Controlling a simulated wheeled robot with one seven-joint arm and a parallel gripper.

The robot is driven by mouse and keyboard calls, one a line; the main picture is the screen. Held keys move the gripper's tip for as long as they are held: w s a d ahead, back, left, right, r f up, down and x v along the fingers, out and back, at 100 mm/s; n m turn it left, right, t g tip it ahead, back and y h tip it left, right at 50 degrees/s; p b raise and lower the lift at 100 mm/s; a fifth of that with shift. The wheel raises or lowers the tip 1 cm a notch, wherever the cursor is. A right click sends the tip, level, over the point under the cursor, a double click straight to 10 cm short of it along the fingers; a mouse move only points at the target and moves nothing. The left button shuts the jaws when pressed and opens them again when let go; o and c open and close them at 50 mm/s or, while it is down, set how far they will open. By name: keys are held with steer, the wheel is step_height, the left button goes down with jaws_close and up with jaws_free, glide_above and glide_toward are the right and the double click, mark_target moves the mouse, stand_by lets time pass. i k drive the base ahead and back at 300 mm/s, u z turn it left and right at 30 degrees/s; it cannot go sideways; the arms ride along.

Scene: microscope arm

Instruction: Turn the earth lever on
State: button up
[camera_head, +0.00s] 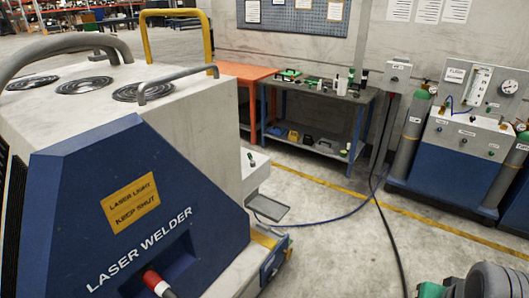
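No lever in view carries a label that I can read as earth. A small grey box (397,76) with a white label sits on the wall post, with a dark cable running down from it; its label is too small to read. A small knob or lever with a dark green top (251,157) stands on the pale ledge at the right side of the laser welder (209,234). I cannot tell which, if either, is the earth lever, or its position. My gripper is not in view.
A blue workbench (318,92) and an orange table (243,72) stand at the back wall. A gas panel (462,135) with cylinders is at right. A hose and black cable cross the floor. A grey-and-green object (485,282) fills the bottom right corner. Open floor (335,250) lies between.

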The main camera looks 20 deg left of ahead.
mark_target(253, 163)
steer(key=z, duration=0.15)
steer(key=i, duration=1.8)
steer(key=u, duration=0.5)
steer(key=i, duration=1)
steer(key=u, duration=1.55)
steer(key=i, duration=0.9)
steer(key=u, duration=0.8)
